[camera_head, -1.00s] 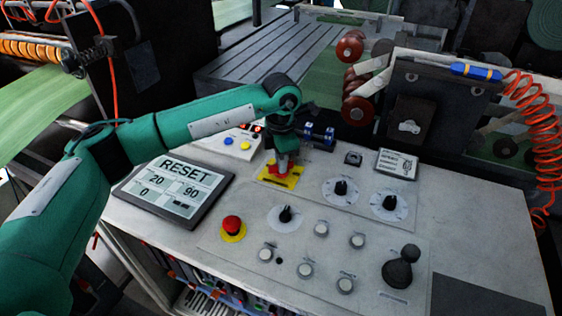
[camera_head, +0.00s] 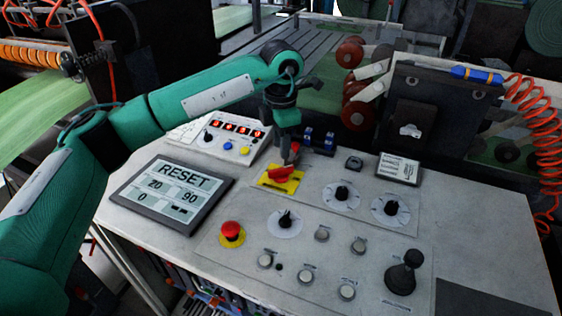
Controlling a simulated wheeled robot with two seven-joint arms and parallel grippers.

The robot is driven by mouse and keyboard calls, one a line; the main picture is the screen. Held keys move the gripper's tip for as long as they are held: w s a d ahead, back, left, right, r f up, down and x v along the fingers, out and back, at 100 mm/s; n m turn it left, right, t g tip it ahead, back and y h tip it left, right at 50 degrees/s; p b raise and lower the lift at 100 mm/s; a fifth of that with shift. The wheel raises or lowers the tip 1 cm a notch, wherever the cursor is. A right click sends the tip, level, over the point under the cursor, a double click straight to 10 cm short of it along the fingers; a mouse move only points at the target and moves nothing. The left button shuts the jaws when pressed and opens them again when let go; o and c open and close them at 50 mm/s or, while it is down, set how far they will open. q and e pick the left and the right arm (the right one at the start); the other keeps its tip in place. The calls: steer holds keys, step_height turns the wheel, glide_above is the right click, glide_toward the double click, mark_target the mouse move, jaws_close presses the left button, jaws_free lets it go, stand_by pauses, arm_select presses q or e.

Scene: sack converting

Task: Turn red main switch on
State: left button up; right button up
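The red main switch (camera_head: 279,172) is a red rotary handle on a yellow plate (camera_head: 289,187) on the control panel. Its handle lies slanted, lower at the left and higher at the right. My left gripper (camera_head: 290,158) points down at the upper right end of the handle and covers part of it. The fingers look close together, but I cannot tell whether they touch or grip the handle. My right gripper is not in view.
A red emergency button (camera_head: 232,229), black dial knobs (camera_head: 342,193) and a black joystick (camera_head: 404,272) stand on the panel. A RESET screen (camera_head: 172,194) is at the left. A display box (camera_head: 225,137) and blue switches (camera_head: 319,138) stand close to my gripper.

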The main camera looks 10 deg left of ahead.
arm_select(q)
step_height(320, 180, up, 6)
steer(key=shift+r+b, duration=0.2)
steer(key=shift+b, duration=0.15)
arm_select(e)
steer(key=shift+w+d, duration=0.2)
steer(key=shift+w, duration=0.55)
